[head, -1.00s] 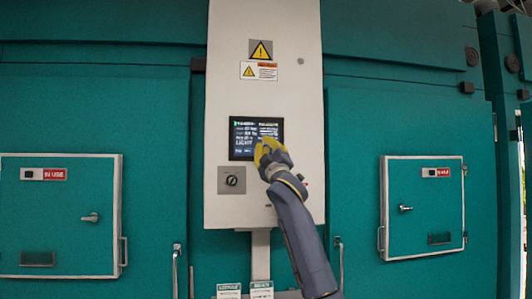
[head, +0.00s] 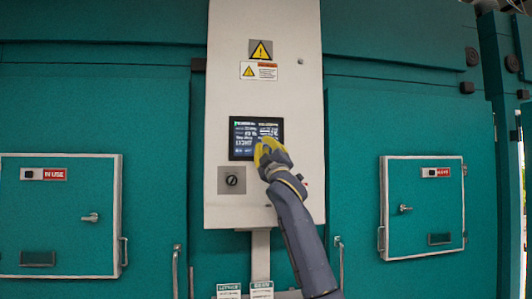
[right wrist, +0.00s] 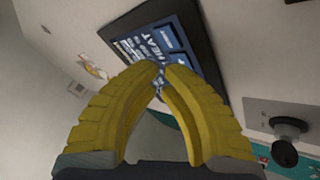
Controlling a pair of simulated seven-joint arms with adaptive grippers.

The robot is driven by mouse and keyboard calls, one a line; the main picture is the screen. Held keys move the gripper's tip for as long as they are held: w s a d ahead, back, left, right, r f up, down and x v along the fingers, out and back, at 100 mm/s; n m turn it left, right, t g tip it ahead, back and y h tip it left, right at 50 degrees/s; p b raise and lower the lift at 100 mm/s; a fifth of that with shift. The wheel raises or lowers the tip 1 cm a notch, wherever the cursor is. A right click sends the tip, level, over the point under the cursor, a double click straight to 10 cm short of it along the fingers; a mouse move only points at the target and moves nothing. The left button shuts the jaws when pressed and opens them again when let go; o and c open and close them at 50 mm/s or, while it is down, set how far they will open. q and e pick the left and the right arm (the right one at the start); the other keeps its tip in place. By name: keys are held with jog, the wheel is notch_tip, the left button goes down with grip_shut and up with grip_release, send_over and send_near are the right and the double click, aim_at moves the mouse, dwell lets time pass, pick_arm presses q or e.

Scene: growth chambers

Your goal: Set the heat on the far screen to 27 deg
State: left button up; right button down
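The control screen (head: 256,138) is a black-framed display with white text, set in a pale panel on the chamber wall. Most of its text is too small to read in the head view. In the right wrist view the screen (right wrist: 172,45) shows the word HEAT beside blue boxes; no temperature number is legible. My right gripper (head: 263,147) has yellow fingers, in front of the screen's lower right part. In the right wrist view its fingertips (right wrist: 158,68) meet with nothing between them and overlap the screen's edge; I cannot tell if they touch it. My left gripper is not in view.
A black knob (head: 232,180) on a grey plate sits below the screen's left side. Warning labels (head: 259,71) are above. Closed teal hatches with IN USE signs flank the panel, left (head: 60,215) and right (head: 423,207). Vertical door handles stand beside the panel's foot.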

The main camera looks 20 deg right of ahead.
jog(key=shift+s, duration=0.1)
jog(key=shift+s+a, duration=0.1)
jog(key=shift+s, duration=0.5)
jog(key=shift+s+a, duration=0.15)
jog(key=shift+s, duration=1.1)
jog(key=shift+s+a, duration=0.15)
jog(key=shift+s, duration=1.05)
jog(key=c, duration=2.1)
grip_release()
jog(key=shift+c, duration=0.2)
jog(key=shift+s+d+r, duration=0.2)
jog(key=shift+d, duration=0.25)
grip_shut()
jog(key=s+m+g+y, duration=0.1)
jog(key=m+y, duration=0.1)
jog(key=m, duration=0.1)
jog(key=s+a+m+g+y, duration=0.1)
jog(key=m+y, duration=0.1)
jog(key=s+m+y, duration=0.1)
jog(key=m+y, duration=0.2)
jog(key=shift+s+a+f+m+g, duration=0.2)
jog(key=shift+a+f+m+g, duration=0.1)
jog(key=shift+a+g, duration=0.1)
